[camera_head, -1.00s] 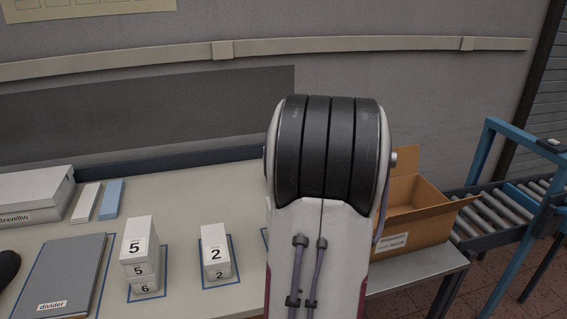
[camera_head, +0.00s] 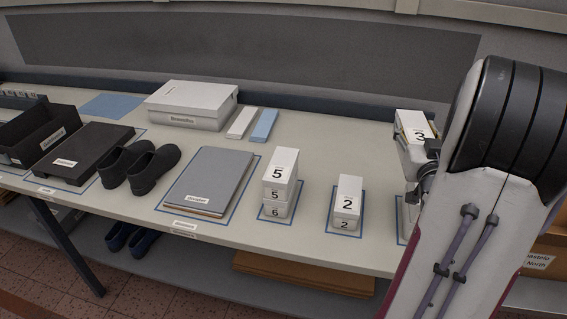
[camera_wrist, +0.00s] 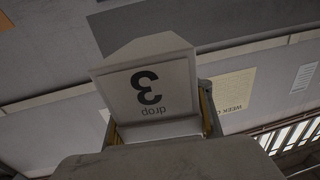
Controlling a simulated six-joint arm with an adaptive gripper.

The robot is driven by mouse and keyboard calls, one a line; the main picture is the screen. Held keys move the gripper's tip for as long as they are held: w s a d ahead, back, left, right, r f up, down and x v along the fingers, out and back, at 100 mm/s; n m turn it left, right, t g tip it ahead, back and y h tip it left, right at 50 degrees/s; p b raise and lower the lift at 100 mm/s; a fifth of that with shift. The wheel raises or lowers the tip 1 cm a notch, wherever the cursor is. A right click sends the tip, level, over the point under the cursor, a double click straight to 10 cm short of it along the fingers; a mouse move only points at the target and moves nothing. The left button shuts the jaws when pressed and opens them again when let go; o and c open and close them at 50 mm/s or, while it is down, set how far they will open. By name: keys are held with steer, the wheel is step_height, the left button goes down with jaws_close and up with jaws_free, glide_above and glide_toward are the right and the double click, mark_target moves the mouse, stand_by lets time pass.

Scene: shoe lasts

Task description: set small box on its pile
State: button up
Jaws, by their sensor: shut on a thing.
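A small white box marked 3 (camera_head: 414,122) is held up above the right part of the table. In the wrist view the same box (camera_wrist: 148,88) shows a large upside-down 3 and the word "drop". My gripper (camera_head: 424,150) is shut on it; its fingers flank the box in the wrist view. One pile (camera_head: 280,182) has white boxes marked 5, 5 and 6. Another pile (camera_head: 347,202) has boxes marked 2. Both stand in blue outlines on the table. A further blue outline (camera_head: 399,218) lies right of them, mostly hidden by my arm.
A cardboard box (camera_head: 540,262) shows partly behind my arm. Bare table lies behind the piles.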

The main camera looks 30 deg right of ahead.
steer(key=w+a+r+n+y, duration=0.1)
steer(key=w+a, duration=2.4)
steer(key=a, duration=0.3)
steer(key=shift+a+r+t, duration=0.25)
steer(key=shift+r+t, duration=0.15)
steer(key=shift+s+d+f+m+g+h, duration=0.2)
steer(key=shift+s+d+m+g+h, duration=0.2)
steer(key=shift+d, duration=0.3)
steer(key=shift+s+d+f+m+g+h, duration=0.15)
steer(key=shift+s+d+m+g+h, duration=0.25)
steer(key=shift+s+d+h, duration=0.2)
steer(key=shift+s+d+f+m+g+h, duration=0.2)
steer(key=shift+s+d+m+g+h, duration=0.15)
steer(key=shift+d, duration=0.4)
steer(key=shift+c, duration=0.2)
steer(key=shift+f, duration=0.1)
glide_above(282, 163)
step_height(282, 163, down, 6)
steer(key=shift+a+f, duration=0.1)
steer(key=shift+f, duration=1.8)
steer(key=shift+f, duration=0.15)
